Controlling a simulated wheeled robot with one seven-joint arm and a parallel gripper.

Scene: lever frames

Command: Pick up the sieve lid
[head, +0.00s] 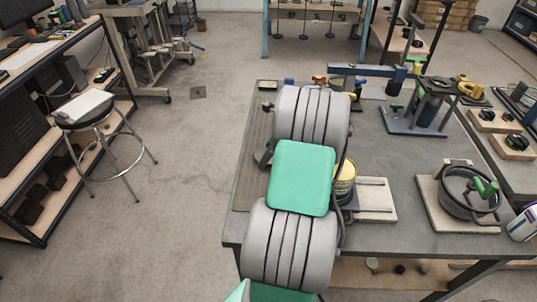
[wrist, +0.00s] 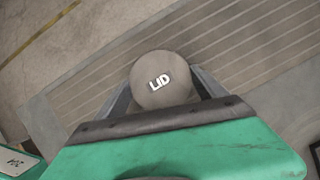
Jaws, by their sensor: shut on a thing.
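In the wrist view, a round grey-brown piece (wrist: 160,68) with a white label reading "LID" sits between the fingers of my gripper (wrist: 164,88). My gripper is shut on it, with a finger on each side. Only its round top shows, so I cannot tell how far the lid spreads below. In the head view my own arm hides the gripper's fingers and the labelled piece.
The grey workbench (head: 385,150) carries a yellow can (head: 345,178), a round dark pan (head: 462,203) on a wooden board, and a clamp stand (head: 415,118). A ribbed mat (head: 254,175) lies along its left edge. A stool (head: 95,130) stands on open floor at left.

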